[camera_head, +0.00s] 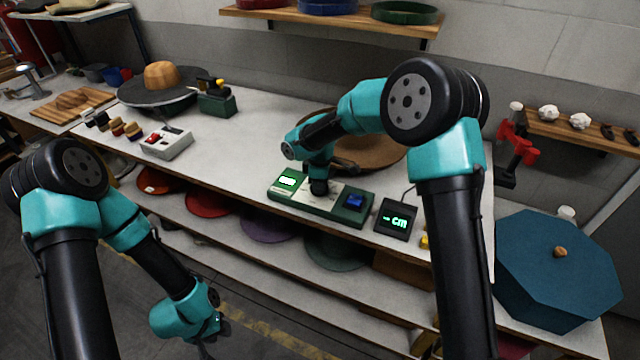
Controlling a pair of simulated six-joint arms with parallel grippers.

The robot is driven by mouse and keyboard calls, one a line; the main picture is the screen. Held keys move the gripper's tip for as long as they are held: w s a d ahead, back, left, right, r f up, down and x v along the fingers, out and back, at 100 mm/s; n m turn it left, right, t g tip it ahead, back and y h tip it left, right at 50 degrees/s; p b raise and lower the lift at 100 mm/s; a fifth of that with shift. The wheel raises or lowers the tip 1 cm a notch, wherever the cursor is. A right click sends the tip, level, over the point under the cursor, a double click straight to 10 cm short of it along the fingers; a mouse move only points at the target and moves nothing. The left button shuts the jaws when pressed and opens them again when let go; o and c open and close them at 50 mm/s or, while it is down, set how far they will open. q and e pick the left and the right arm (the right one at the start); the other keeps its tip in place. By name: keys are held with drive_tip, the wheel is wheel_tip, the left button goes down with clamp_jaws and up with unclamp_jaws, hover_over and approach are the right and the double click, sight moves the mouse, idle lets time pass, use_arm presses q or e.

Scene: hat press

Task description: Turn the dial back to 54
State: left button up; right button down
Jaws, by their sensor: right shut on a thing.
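A green control box (337,212) with a pale top strip lies on the white bench. It has a lit green display (288,179) at its left end and a blue square (355,201) at its right. My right gripper (319,187) reaches down onto the middle of the box and is shut on the dial. The dial is hidden under the gripper, and the display's number is too small to read. My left gripper (207,339) hangs low in front of the bench, away from the box; its fingers are too unclear to judge.
A white switch box (167,143) and a hat (160,85) are further left. A blue octagonal box (555,275) stands right.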

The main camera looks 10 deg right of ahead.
drive_tip(key=c, duration=1)
unclamp_jaws()
drive_tip(key=shift+c, duration=0.2)
wheel_tip(320, 180, up, 17)
drive_tip(key=shift+r, duration=0.2)
